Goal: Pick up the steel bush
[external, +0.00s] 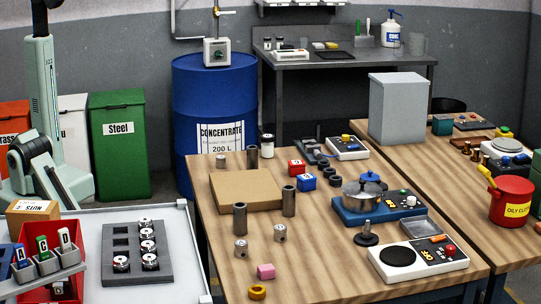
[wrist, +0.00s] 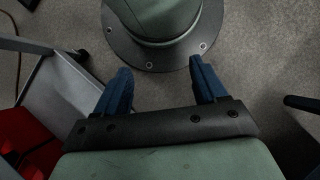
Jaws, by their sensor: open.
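Several grey metal cylinders stand on the wooden table (external: 330,262) in the external view; I cannot tell for certain which is the steel bush. Two short shiny ones with holes, a left cylinder (external: 241,248) and a right cylinder (external: 280,233), stand near the front left. Taller dark tubes stand behind, one mid-table (external: 289,201) and one farther back (external: 252,158). A small grey cylinder (external: 221,161) is at the back left. My gripper (wrist: 160,66) is open and empty in the wrist view, over floor and my base, away from these parts. I cannot make it out in the external view.
Left is a pale bench with a dark holed tray (external: 120,272) and a red bin (external: 66,288). A blue drum (external: 215,105) stands behind.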

